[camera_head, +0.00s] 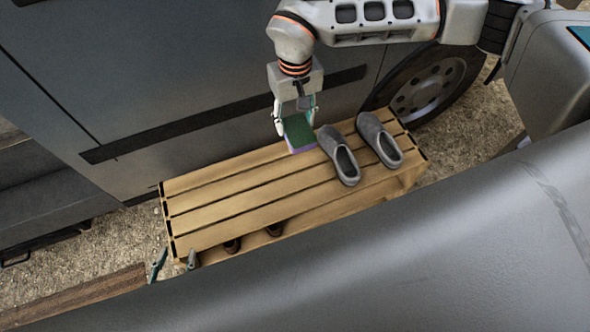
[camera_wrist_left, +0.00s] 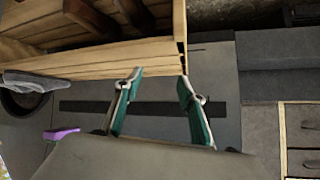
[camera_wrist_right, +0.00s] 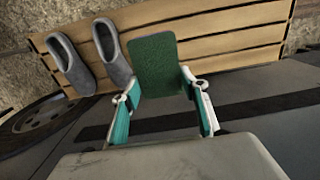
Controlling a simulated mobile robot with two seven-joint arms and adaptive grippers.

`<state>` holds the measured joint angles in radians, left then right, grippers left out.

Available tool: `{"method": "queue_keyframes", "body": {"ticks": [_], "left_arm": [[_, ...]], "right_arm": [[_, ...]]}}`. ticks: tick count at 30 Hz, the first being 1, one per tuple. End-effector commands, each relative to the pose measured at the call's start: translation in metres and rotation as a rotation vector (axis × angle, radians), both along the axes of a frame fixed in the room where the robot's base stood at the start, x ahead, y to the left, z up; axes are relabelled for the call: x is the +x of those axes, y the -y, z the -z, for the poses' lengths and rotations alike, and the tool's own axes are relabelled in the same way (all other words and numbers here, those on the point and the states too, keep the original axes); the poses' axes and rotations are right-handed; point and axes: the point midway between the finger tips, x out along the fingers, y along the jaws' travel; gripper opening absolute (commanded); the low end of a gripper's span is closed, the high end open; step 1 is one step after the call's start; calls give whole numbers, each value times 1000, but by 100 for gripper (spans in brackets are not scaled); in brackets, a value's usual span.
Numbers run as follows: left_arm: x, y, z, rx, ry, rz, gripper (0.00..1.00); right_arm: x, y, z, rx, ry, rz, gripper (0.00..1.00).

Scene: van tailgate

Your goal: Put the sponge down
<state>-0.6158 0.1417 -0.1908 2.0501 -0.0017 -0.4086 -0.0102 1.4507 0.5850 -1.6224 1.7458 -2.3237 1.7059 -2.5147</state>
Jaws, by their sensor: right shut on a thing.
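The sponge (camera_head: 299,130) has a green top and a purple underside. My right gripper (camera_head: 296,112) is shut on it, over the far edge of the slatted wooden bench (camera_head: 215,195), just left of the grey shoes. The right wrist view shows the sponge's green face (camera_wrist_right: 154,62) between the fingers (camera_wrist_right: 160,84). I cannot tell whether it touches the slats. In the left wrist view its purple side (camera_wrist_left: 62,133) shows at the left. My left gripper (camera_head: 174,262) is open and empty near the bench's near left corner; its fingers also show in the left wrist view (camera_wrist_left: 160,82).
Two grey slip-on shoes, a left one (camera_head: 340,156) and a right one (camera_head: 379,140), stand on the bench's right part. Brown shoes (camera_head: 252,236) are partly visible beneath it. The bench's left part is bare. A van side and wheel (camera_head: 428,88) stand behind.

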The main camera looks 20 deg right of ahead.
Motion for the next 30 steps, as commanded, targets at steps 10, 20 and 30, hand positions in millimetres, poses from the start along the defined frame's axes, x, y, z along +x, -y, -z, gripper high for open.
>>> {"method": "queue_keyframes", "body": {"ticks": [10, 20, 30], "left_arm": [[-6, 0, 14, 4, -14, 3, 40], [-1, 2, 14, 2, -1, 8, 40], [6, 5, 10, -1, 17, 19, 40]], "right_arm": [[-3, 0, 79, 1, -9, 2, 27], [-2, -1, 147, 1, -5, 1, 27], [-2, 0, 172, 0, -4, 1, 27]]}}
